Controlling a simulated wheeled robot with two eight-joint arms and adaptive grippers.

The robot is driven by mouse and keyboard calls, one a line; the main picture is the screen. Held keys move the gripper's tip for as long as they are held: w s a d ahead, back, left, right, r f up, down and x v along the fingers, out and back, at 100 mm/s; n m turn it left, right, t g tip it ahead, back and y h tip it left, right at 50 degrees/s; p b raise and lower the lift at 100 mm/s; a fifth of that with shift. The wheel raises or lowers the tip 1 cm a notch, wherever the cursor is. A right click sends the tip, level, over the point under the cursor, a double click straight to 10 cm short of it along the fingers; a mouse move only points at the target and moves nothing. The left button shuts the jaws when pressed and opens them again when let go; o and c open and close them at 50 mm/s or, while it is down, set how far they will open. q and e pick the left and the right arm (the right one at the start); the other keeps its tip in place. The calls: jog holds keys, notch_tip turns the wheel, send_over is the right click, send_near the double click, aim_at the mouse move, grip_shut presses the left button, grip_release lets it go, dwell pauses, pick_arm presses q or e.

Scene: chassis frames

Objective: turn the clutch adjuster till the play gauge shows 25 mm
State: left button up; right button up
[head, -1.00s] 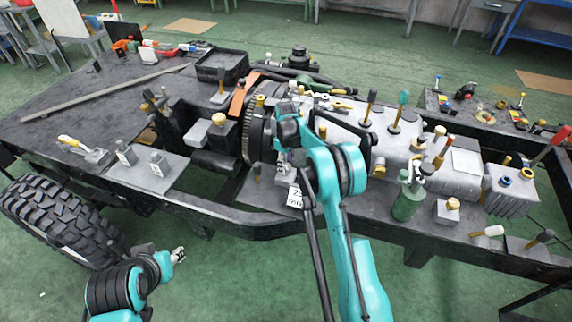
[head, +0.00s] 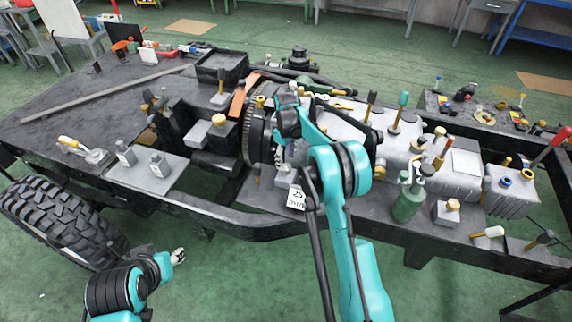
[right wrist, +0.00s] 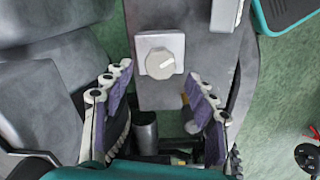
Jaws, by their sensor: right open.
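A round pale-grey knob (right wrist: 160,63) with a white pointer mark sits on a light square plate (right wrist: 145,42) in the right wrist view; it looks like the clutch adjuster. My right gripper (right wrist: 160,80) is open, its purple-padded fingers on either side just below the knob in the picture, with nothing between them. In the head view my right arm largely hides that gripper and the knob. A small white plate (head: 297,198) reading 25, with smaller print below, stands at the near edge of the frame. My left gripper (head: 178,256) hangs off the near side, too small to judge.
The dark chassis frame (head: 215,208) runs across the view, crowded with levers and knobs. A green cylinder (head: 408,203) stands right of my right arm. A tyre (head: 62,222) is at the lower left. The green floor in front is free.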

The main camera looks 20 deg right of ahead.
aim_at(286, 166)
notch_tip(286, 166, up, 8)
dwell(0.6)
jog(key=s+a+r+m+t, duration=0.1)
jog(key=s+r+m+t, duration=0.1)
jog(key=s+r, duration=0.6)
jog(key=s+a+r+m+t, duration=0.15)
jog(key=s+r, duration=0.35)
jog(key=s, duration=0.5)
jog(key=s+f+m+t, duration=0.2)
jog(key=s+f, duration=0.1)
jog(key=s, duration=0.6)
jog(key=s+f+m+t, duration=0.1)
jog(key=s+f+m, duration=0.1)
jog(key=s, duration=0.7)
jog(key=shift+s+a+f+m+t, duration=0.15)
jog(key=shift+s+f+m+t, duration=0.2)
jog(key=shift+f, duration=0.15)
jog(key=shift+c, duration=0.2)
